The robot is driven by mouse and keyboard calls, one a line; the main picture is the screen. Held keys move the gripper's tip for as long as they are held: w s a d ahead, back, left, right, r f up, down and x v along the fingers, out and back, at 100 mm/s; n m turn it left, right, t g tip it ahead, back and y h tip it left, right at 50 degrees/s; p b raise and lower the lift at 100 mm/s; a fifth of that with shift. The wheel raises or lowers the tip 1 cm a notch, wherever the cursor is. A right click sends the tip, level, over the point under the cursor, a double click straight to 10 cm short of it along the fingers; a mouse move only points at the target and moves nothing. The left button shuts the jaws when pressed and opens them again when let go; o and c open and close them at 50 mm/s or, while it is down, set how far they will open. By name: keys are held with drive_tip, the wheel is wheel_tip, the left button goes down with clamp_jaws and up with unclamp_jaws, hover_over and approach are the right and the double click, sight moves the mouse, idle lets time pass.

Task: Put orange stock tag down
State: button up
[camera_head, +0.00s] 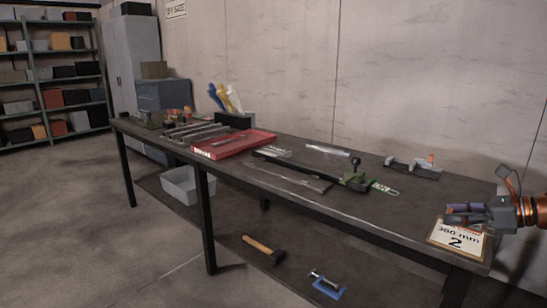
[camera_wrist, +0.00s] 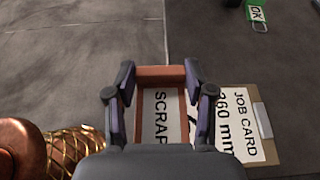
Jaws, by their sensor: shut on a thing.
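The orange stock tag (camera_wrist: 160,72) has an orange-brown edge around a pale face that reads SCRAP. In the wrist view it sits between the two fingers of my gripper (camera_wrist: 159,82), which is shut on it. The lower part of the tag is hidden by the gripper body. In the head view my gripper (camera_head: 466,209) is low over the right end of the workbench (camera_head: 400,215), just above the job card (camera_head: 455,240). The tag is mostly hidden there, and I cannot tell whether it touches the bench.
The job card, also in the wrist view (camera_wrist: 240,125), lies beside the tag on its right. A green OK tag (camera_wrist: 257,13) is farther off. A clamp fixture (camera_head: 412,169), a red tray (camera_head: 235,146) and several tools occupy the bench. Bare bench surface lies left of my gripper.

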drive_tip(key=w+a+f+m+t+h, duration=0.1)
drive_tip(key=w+a+f+m+h, duration=0.1)
drive_tip(key=a, duration=0.6)
drive_tip(key=w+a+f+m+t+h, duration=0.1)
drive_tip(key=w+a+f+m+h, duration=0.1)
drive_tip(key=a, duration=0.6)
drive_tip(key=w+a+f+m+t+h, duration=0.2)
drive_tip(key=w+a+f, duration=0.2)
drive_tip(key=a, duration=0.5)
drive_tip(key=shift+w+f, duration=0.35)
drive_tip(key=shift+f, duration=0.25)
drive_tip(key=shift+s+a, duration=0.1)
drive_tip(key=shift+a, duration=0.05)
wheel_tip(320, 180, up, 21)
drive_tip(key=p, duration=2.1)
drive_tip(key=shift+m, duration=0.3)
